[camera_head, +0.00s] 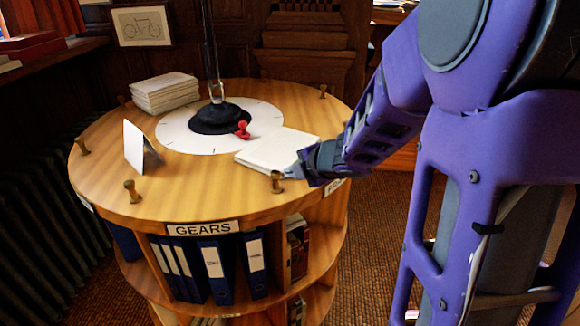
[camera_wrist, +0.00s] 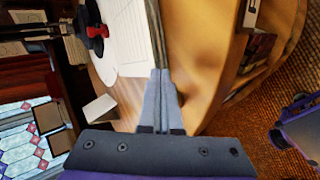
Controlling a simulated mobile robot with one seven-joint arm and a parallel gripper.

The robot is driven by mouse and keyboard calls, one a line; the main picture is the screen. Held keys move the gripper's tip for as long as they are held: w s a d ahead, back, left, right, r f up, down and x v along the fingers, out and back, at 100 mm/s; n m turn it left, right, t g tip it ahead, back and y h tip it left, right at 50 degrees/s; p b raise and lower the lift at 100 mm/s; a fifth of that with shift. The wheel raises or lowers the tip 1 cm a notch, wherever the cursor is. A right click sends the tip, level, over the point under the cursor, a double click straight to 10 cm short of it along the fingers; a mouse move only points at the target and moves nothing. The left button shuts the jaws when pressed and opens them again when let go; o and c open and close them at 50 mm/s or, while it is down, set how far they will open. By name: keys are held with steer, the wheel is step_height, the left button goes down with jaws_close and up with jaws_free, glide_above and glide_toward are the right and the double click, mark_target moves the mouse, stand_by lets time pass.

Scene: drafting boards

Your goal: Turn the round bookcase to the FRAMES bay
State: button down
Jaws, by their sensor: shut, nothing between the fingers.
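The round wooden bookcase (camera_head: 215,190) stands in the middle of the head view. Its GEARS label (camera_head: 203,228) faces me, above a bay of blue binders. A second label (camera_head: 335,187) on the right rim is mostly hidden by my arm; its text seems to begin with F. Brass pegs stand around the top's edge; the front right one (camera_head: 277,182) is just left of my gripper (camera_head: 290,173). My gripper is shut and empty, at the top's right front edge beside the white paper stack (camera_head: 275,150). In the wrist view its closed fingers (camera_wrist: 157,75) point over the top; contact is unclear.
On top are a black lamp base (camera_head: 220,117) on a white disc, a red object (camera_head: 242,130), a folded white card (camera_head: 135,147) and a rear paper stack (camera_head: 164,92). A dark radiator (camera_head: 40,220) is at left. Carpet (camera_head: 375,235) is open at right.

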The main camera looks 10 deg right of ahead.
steer(key=shift+f, duration=0.35)
